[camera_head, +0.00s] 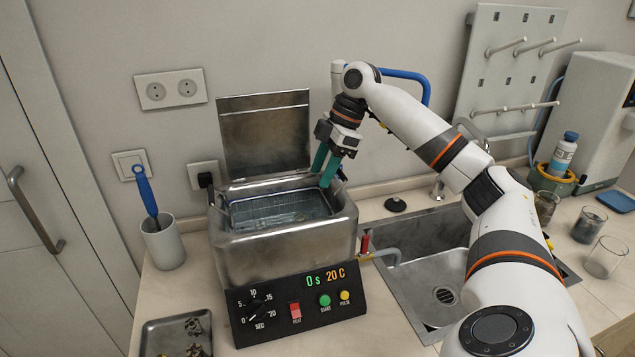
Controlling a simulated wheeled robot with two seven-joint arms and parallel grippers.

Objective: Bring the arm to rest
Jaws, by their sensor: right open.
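My right arm (435,140) comes in from the lower right and bends over at the top, its gripper pointing down. The right gripper (325,176) is open, with its green fingertips over the right rear rim of the metal ultrasonic bath (283,254). I cannot tell whether the fingertips touch the rim. Nothing shows between the fingers. The bath's lid (265,135) stands open at the back, and a basket (278,209) sits inside. My left gripper is not in view.
A sink (425,255) lies right of the bath. Glass beakers (605,257) and a bottle (563,154) stand at the far right. A cup with a blue-handled brush (163,242) stands left. A metal tray (178,332) with small parts lies at front left. A drying rack (505,75) hangs behind.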

